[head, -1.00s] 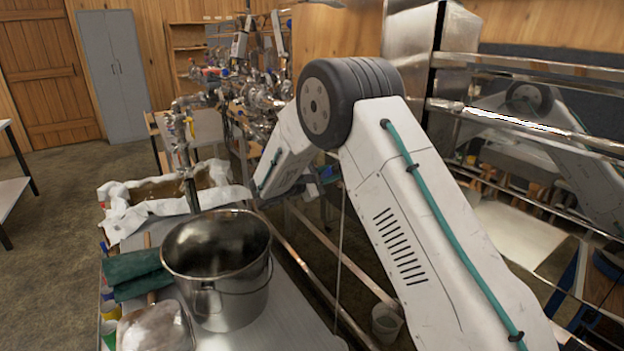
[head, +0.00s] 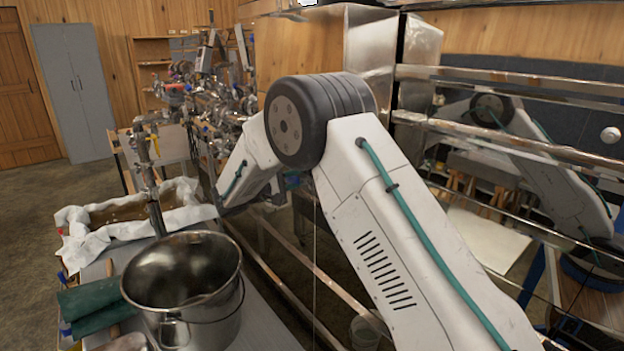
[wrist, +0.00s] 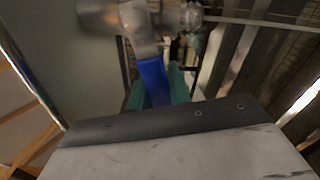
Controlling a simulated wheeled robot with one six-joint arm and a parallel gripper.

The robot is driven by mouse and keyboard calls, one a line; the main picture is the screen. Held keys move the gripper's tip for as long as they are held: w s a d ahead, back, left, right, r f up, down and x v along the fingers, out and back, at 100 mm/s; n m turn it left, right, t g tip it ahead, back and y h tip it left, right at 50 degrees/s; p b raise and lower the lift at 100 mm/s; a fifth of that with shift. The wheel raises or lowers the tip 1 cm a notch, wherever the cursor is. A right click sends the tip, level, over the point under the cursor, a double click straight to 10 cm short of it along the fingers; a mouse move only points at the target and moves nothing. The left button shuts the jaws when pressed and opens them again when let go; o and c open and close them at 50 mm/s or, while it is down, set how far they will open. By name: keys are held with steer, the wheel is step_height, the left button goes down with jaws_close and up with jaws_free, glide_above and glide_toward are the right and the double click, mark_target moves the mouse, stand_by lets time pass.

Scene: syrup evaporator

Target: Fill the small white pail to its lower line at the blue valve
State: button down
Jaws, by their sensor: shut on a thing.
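In the wrist view, the blue valve handle (wrist: 153,82) hangs below a blurred metal valve body (wrist: 140,28). My gripper (wrist: 160,92) has teal fingers on both sides of the blue handle and is shut on it. In the head view my forearm hides most of the gripper. A small pale pail (head: 366,331) stands low beneath the rails, partly behind my arm; I cannot tell whether it is the task's white pail. No lower line and no flow of liquid can be made out.
A large steel pot (head: 205,325) stands on the bench at lower left. Behind it is a cloth-lined trough (head: 90,236). Green folded cloth (head: 92,302) lies beside the pot. Shiny metal rails (head: 515,142) run along the right. Open floor (head: 30,215) lies at far left.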

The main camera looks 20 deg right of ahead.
mark_target(291, 180)
steer(key=shift+d, duration=0.1)
stand_by(0.3)
steer(key=c, duration=1.3)
jaws_free()
steer(key=v, duration=0.8)
